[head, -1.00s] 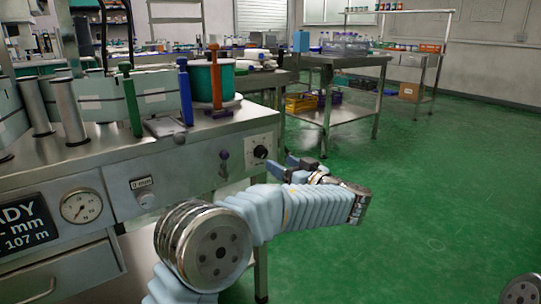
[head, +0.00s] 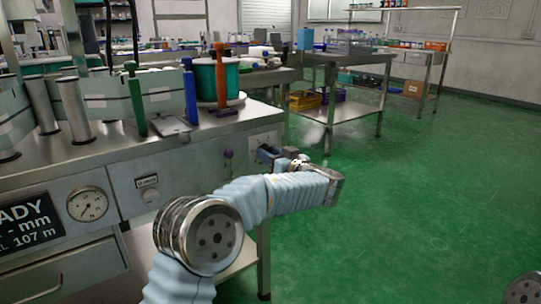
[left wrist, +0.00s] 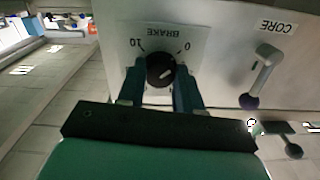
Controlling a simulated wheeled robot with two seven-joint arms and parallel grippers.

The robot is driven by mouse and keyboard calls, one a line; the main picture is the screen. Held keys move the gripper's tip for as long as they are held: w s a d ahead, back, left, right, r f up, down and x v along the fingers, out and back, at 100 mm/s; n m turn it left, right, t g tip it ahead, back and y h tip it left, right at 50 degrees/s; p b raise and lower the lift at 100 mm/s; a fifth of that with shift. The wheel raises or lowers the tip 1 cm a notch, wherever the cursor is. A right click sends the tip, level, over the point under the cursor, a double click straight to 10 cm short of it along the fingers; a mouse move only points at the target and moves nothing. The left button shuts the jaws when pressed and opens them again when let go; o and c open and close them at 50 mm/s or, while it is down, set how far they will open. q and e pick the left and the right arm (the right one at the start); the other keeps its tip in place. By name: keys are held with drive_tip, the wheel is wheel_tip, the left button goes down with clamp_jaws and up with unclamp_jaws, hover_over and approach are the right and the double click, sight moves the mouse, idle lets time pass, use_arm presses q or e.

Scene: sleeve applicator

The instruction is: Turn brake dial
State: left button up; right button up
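The brake dial (left wrist: 161,70) is a round black knob with a pale pointer mark on a white plate, lettered BRAKE with 10 and 0, upside down in the left wrist view. My left gripper (left wrist: 160,88) has its two blue fingers on either side of the knob, with the knob between their tips. Whether they touch it I cannot tell. My right gripper is not in view.
A CORE lever (left wrist: 263,75) with a purple knob is beside the dial; the purple knob also shows in the head view (head: 228,154). A pressure gauge (head: 88,204) is further left on the panel. Green floor (head: 420,190) to the right is clear.

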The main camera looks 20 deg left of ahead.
use_arm(q)
drive_tip(key=c, duration=0.4)
drive_tip(key=shift+o, duration=0.2)
drive_tip(key=shift+m+p, duration=1.7)
drive_tip(key=shift+m, duration=8.1)
